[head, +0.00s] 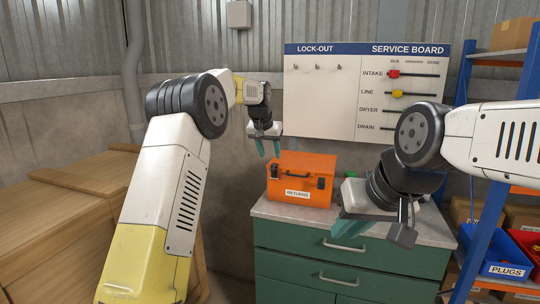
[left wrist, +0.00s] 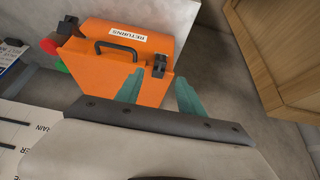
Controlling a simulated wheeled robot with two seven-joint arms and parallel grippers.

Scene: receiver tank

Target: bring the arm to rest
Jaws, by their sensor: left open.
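My left arm is raised on the left of the head view. Its gripper (head: 268,150) hangs with the fingers pointing down, just behind and left of the orange RETURNS box (head: 301,178). In the left wrist view the two teal fingers (left wrist: 158,92) stand apart with nothing between them, and the orange box (left wrist: 115,65) lies beyond them. My right arm reaches in from the right. Its gripper (head: 372,228) is low over the front of the cabinet top, and its finger gap is not clear.
The green drawer cabinet (head: 345,255) has a grey top (head: 285,211). A service board (head: 365,92) with red and yellow sliders hangs behind. Wooden crates (head: 60,205) stand at left. A blue-framed shelf (head: 485,215) with a PLUGS bin (head: 508,262) stands at right.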

